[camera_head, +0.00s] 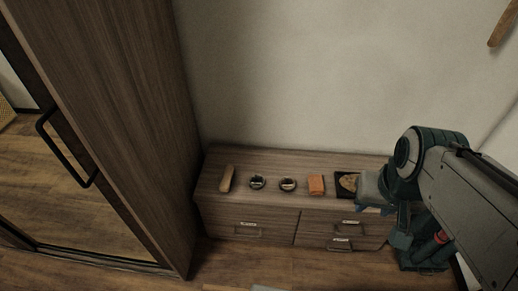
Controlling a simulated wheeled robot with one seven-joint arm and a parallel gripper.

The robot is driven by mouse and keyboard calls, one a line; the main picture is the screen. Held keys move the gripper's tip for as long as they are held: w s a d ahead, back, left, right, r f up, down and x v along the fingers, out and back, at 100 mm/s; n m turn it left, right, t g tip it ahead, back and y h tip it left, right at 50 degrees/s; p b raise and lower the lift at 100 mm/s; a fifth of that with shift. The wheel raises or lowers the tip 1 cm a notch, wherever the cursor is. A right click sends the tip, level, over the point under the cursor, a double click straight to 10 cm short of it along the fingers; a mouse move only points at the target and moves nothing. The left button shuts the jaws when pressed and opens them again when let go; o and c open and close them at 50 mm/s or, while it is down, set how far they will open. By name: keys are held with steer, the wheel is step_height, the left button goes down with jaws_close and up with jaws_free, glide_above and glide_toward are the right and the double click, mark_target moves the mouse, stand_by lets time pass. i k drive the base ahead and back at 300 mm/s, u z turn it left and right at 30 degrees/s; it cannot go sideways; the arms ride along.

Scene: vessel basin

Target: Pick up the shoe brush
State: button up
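An elongated brown wooden object, which looks like the shoe brush (227,179), lies at the left end of the low wooden cabinet's top (275,162). Its bristles cannot be made out. My gripper (375,209) is over the right end of the cabinet, far to the right of the brush and apart from it. It points down toward the front edge. Its fingers are small and partly hidden by my arm, so their opening cannot be made out.
Two small round tins (257,183) (288,185), an orange block (316,185) and a dark tray (342,193) with a tan item line the top. A tall wardrobe (120,110) with a black handle (62,150) stands close at left. The wall is behind.

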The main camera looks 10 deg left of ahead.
mark_target(224, 186)
steer(key=k, duration=0.5)
steer(key=u, duration=1.15)
steer(key=i, duration=1.5)
steer(key=z, duration=1.4)
